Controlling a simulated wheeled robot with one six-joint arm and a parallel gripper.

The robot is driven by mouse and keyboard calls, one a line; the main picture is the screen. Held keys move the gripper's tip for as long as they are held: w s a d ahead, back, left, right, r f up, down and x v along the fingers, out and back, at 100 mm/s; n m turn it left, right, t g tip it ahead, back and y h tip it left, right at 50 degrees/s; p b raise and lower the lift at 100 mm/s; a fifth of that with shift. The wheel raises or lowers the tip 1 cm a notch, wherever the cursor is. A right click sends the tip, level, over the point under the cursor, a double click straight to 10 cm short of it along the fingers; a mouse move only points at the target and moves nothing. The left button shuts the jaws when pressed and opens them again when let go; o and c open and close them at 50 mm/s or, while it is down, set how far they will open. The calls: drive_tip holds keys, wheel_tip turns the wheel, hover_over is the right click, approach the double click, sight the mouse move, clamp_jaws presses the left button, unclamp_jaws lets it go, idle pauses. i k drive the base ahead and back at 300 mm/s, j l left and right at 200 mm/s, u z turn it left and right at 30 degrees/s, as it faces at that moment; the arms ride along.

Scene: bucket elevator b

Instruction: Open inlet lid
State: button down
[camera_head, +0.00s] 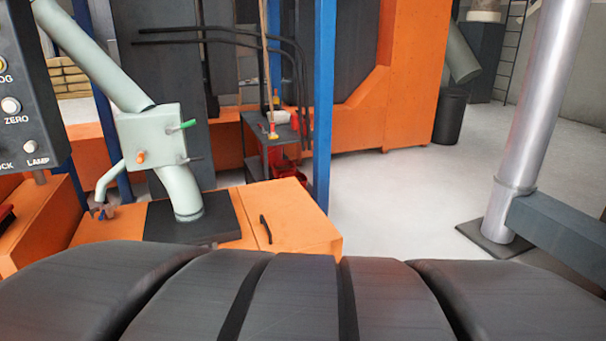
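An orange box-like housing (110,226) stands low in the left middle of the head view. Its right part has a flat orange top panel (288,205), which looks like the inlet lid and lies level and shut. A black bar handle (265,229) is fixed on this top, near its left side. A pale green pipe (182,190) comes down onto a black plate (166,223) left of the panel. My gripper is not in view. The near side of the housing is hidden by the dark shape in front.
A dark ribbed rounded shape (295,300) fills the bottom edge. A blue post (324,110) rises behind the panel. A control box (30,90) is at upper left. A grey metal column (530,120) stands at right. The floor (405,200) between is clear.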

sight(282, 216)
drive_tip(key=u, duration=0.25)
drive_tip(key=i+j+u, duration=0.2)
drive_tip(key=i, duration=0.3)
drive_tip(key=i+u, duration=0.25)
drive_tip(key=i, duration=0.2)
drive_tip(key=i+j, duration=0.05)
